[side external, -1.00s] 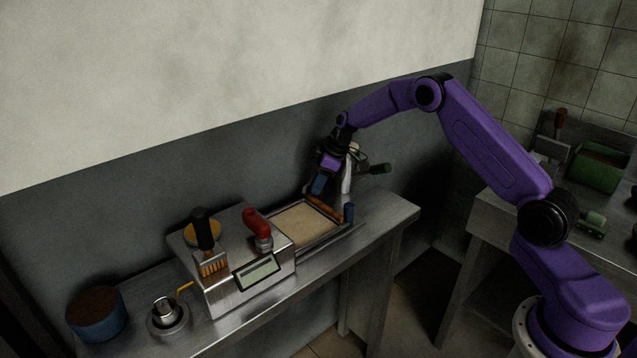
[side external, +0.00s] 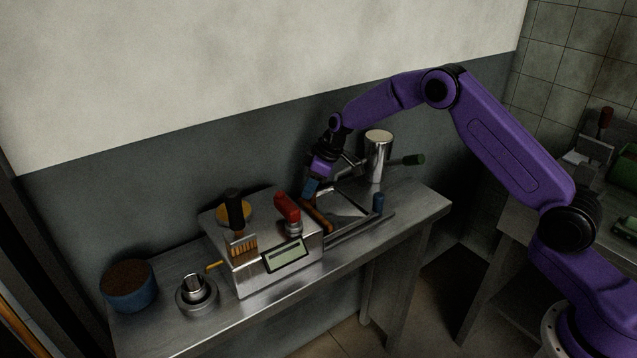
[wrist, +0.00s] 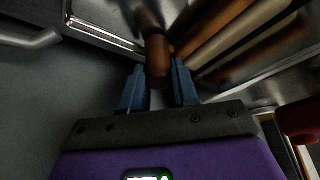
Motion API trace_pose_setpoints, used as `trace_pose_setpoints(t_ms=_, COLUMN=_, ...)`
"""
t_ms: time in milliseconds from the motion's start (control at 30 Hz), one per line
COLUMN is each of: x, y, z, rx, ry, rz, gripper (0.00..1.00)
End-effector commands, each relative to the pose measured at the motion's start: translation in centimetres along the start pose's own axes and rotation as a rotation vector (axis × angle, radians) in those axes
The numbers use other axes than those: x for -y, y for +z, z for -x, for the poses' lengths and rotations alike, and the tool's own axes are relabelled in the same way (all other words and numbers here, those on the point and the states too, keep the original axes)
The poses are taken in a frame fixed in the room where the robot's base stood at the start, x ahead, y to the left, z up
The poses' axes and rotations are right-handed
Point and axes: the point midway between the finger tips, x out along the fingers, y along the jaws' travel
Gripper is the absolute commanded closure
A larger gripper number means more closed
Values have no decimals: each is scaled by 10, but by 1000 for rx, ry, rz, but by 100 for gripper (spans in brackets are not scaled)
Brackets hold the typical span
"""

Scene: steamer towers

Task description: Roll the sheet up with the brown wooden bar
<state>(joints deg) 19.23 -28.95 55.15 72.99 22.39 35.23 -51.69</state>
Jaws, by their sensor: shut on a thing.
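The brown wooden bar (side external: 315,215) lies across the left end of the shallow metal tray (side external: 352,212), beside the steel box. My gripper (side external: 309,189) is at the bar's far end. In the wrist view, my gripper (wrist: 158,88) has its blue fingers shut on the bar's handle (wrist: 157,58). Pale tan and brown bands (wrist: 222,32) lie to the right of the handle; they look like the sheet, but I cannot tell how it sits around the bar. Most of the tray floor to the right of the bar shows bare metal in the side view.
The steel box with a display (side external: 288,257) carries a red-handled tool (side external: 287,207) and a brush (side external: 241,243), close left of the bar. A steel canister (side external: 378,157) stands behind the tray.

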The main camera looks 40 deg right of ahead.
Motion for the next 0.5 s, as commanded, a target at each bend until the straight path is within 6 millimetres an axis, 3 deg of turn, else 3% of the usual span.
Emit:
trace_pose_setpoints(t_ms=167, x=3, y=-2, z=0, rx=0, ry=-4, rz=2, gripper=100)
trace_pose_setpoints(t_ms=200, x=3, y=-2, z=0, rx=0, ry=-4, rz=2, gripper=58)
trace_pose_setpoints(t_ms=233, x=3, y=-2, z=0, rx=0, ry=-4, rz=2, gripper=48)
trace_pose_setpoints(t_ms=500, x=1, y=-1, z=0, rx=0, ry=-2, rz=1, gripper=45)
